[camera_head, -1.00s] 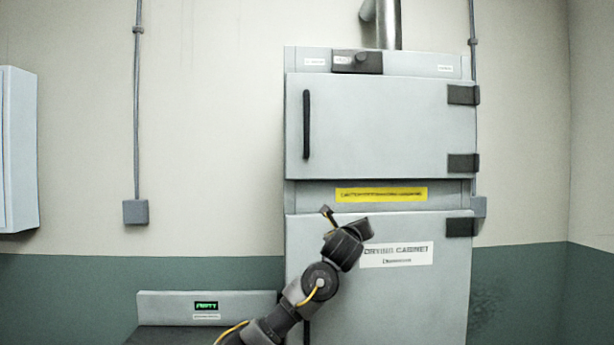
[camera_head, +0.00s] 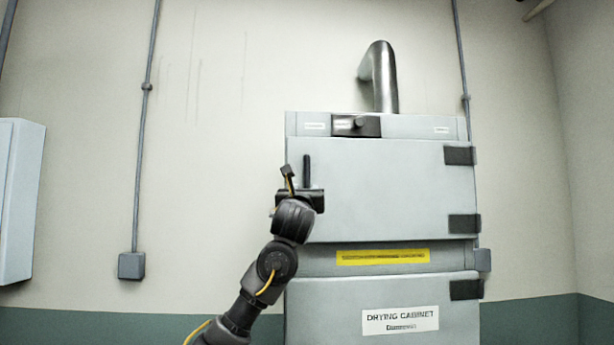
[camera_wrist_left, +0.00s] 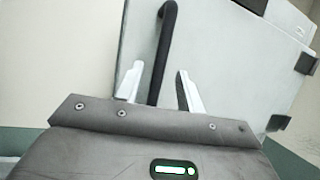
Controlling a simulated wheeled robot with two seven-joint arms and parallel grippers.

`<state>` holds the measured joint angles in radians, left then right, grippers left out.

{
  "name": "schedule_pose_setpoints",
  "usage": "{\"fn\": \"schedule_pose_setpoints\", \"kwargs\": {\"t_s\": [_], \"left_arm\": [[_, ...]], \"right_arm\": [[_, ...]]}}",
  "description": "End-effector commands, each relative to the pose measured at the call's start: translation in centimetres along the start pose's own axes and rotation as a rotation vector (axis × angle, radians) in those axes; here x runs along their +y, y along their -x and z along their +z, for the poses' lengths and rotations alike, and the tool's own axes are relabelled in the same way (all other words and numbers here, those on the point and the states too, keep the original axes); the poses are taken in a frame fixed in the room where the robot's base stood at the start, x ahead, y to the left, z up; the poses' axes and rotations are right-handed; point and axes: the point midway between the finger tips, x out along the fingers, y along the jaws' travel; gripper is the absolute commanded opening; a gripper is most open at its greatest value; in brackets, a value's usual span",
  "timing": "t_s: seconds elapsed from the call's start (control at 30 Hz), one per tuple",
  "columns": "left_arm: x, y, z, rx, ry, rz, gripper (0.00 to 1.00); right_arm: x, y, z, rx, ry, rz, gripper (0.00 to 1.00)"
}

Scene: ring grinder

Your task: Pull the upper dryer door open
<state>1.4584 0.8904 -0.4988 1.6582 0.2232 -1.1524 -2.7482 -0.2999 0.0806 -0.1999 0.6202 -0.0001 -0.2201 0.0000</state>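The upper dryer door (camera_head: 395,190) is a pale grey panel on the drying cabinet, with dark hinges on its right side. It looks shut. Its black vertical bar handle (camera_head: 307,168) is near the left edge, and my left gripper hides its lower part. My left gripper (camera_head: 298,192) is at the handle. In the left wrist view, its two pale fingers (camera_wrist_left: 158,88) are spread apart, with the handle (camera_wrist_left: 166,40) showing between them. Neither finger visibly touches the bar. I cannot tell how deep the handle sits between them. My right gripper is not in view.
The lower door (camera_head: 340,310) is below a yellow label strip (camera_head: 383,257). A control knob (camera_head: 361,123) and a bent metal pipe (camera_head: 384,75) are at the top. A wall box (camera_head: 18,200) hangs at the far left. The wall left of the cabinet is mostly clear.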

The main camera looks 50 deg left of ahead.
Motion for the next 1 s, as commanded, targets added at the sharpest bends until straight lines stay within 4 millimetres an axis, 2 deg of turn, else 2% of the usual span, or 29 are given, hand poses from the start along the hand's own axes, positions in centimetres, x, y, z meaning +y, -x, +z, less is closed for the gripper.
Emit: {"fn": "schedule_pose_setpoints", "kwargs": {"t_s": [0.03,0.3,0.7,0.77,1.0], "left_arm": [[0.0,-1.3,0.5,0.005,0.001,0.001,0.38],[0.0,-4.9,0.3,0.002,0.002,0.001,0.38],[0.0,-5.6,-0.1,0.000,0.001,0.000,0.38],[0.0,-5.6,-0.1,0.000,0.001,0.000,0.32],[0.0,-5.6,-0.1,0.000,0.001,0.000,0.01]], "right_arm": [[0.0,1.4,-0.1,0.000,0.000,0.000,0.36],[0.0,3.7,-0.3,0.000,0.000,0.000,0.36],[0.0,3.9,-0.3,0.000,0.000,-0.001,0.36],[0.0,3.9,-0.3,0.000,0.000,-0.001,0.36],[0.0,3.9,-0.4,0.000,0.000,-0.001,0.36]]}}
